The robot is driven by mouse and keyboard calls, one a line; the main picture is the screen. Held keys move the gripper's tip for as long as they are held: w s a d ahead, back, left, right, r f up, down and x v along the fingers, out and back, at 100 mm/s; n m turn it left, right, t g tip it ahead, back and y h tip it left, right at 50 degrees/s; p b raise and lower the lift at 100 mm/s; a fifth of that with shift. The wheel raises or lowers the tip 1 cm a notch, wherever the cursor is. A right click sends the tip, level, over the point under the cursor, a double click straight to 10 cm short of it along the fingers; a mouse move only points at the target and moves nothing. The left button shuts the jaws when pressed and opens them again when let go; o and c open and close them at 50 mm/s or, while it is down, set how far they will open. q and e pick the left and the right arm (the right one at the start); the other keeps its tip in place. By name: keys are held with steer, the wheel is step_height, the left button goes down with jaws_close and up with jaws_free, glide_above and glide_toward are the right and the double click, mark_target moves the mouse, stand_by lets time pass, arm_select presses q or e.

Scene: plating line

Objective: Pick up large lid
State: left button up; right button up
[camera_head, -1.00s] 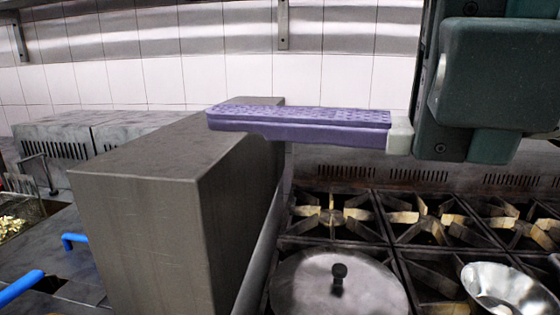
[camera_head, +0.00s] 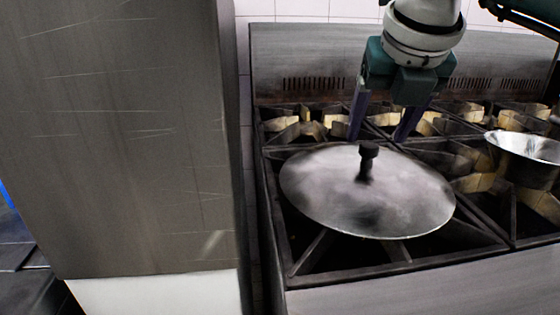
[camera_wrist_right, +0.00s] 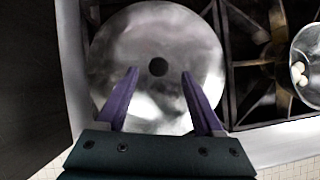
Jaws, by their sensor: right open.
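The large lid (camera_head: 330,195) is a round grey metal disc with a black knob (camera_head: 368,150) at its centre. It lies on the stove grates at the front left. My right gripper (camera_head: 380,135) is open and empty, with its purple fingers pointing down behind and above the lid. The right wrist view shows the lid (camera_wrist_right: 160,45) below the two spread fingers (camera_wrist_right: 158,85), with the knob (camera_wrist_right: 158,67) between and just beyond their tips. The fingers appear apart from the knob. My left gripper is not in view.
A metal bowl (camera_head: 530,150) stands on the grates at the right; the right wrist view shows pale round items in the bowl (camera_wrist_right: 312,55). A tall steel cabinet (camera_head: 130,130) stands close left of the stove (camera_head: 440,275). Empty burners lie behind the lid.

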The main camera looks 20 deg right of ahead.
mark_target(369, 145)
steer(key=x, duration=0.5)
steer(key=shift+a, duration=0.1)
jaws_close()
stand_by(0.3)
steer(key=shift+w+r, duration=0.1)
steer(key=shift+r, duration=0.05)
stand_by(0.8)
